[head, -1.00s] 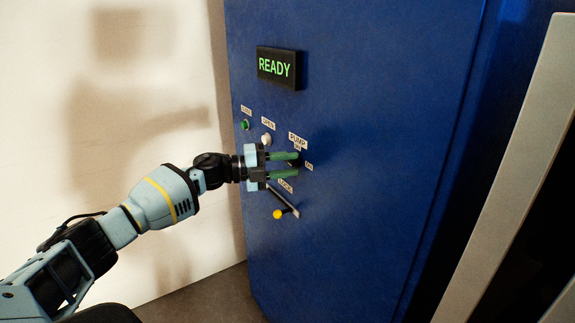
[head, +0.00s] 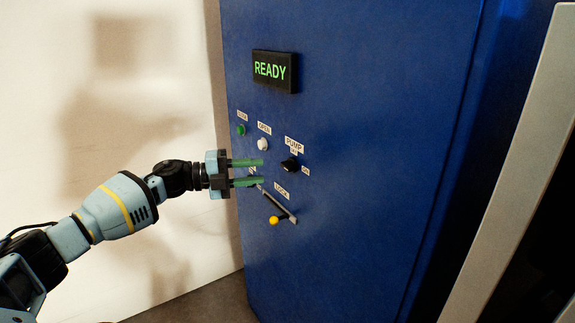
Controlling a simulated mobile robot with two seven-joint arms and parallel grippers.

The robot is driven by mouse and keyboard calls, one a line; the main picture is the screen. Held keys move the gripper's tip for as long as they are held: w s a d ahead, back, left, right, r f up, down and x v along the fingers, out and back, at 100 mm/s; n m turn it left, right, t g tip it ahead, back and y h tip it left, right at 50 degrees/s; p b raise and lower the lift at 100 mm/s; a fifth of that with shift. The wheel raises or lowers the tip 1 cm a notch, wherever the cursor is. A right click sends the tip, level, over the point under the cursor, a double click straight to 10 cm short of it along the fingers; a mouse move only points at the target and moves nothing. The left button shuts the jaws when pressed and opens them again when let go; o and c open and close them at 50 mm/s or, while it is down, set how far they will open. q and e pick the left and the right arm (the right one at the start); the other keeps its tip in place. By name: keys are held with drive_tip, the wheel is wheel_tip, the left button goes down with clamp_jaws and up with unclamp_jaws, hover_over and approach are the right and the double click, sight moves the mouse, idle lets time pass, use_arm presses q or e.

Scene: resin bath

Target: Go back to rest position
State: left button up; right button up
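My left gripper (head: 263,172) comes in from the left in the head view. Its two green fingers are parallel and apart, with nothing between them. It is in front of the blue cabinet (head: 370,150), left of the black pump knob (head: 290,164) and apart from it. A white button (head: 263,144) shows just above the fingers and a green button (head: 241,130) is higher to the left. The lock lever with its yellow ball (head: 274,220) is below the fingers. My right gripper is not in view.
A lit display (head: 270,71) on the cabinet reads READY. A pale wall (head: 60,120) stands behind my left arm. A light grey upright frame (head: 505,190) is on the right. Dark floor (head: 205,302) shows at the bottom.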

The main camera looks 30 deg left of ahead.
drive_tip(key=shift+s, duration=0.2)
use_arm(q)
drive_tip(key=s+d+f+n+t+y+p, duration=0.1)
drive_tip(key=s+d+f+n, duration=0.3)
drive_tip(key=f, duration=0.4)
drive_tip(key=s+d+f+n+t+y+p, duration=0.1)
drive_tip(key=s+d+f+n+y, duration=0.2)
drive_tip(key=d+f, duration=0.45)
drive_tip(key=s+d+f+n+t+p, duration=0.1)
drive_tip(key=s+d+f+n, duration=0.2)
drive_tip(key=d+f+n, duration=0.4)
drive_tip(key=s+d+f+n+g+y, duration=0.2)
drive_tip(key=s+f, duration=0.3)
drive_tip(key=s, duration=0.5)
drive_tip(key=s+d+f+n+g+y+p, duration=0.1)
drive_tip(key=s+f+n, duration=0.4)
drive_tip(key=s, duration=0.5)
drive_tip(key=s+d+f+n+g+y+p, duration=0.1)
drive_tip(key=s+d+f+n+g+y, duration=0.2)
drive_tip(key=s, duration=0.8)
drive_tip(key=shift+f+n+g+y, duration=0.4)
drive_tip(key=shift+f+n+g, duration=0.15)
drive_tip(key=shift+f, duration=0.35)
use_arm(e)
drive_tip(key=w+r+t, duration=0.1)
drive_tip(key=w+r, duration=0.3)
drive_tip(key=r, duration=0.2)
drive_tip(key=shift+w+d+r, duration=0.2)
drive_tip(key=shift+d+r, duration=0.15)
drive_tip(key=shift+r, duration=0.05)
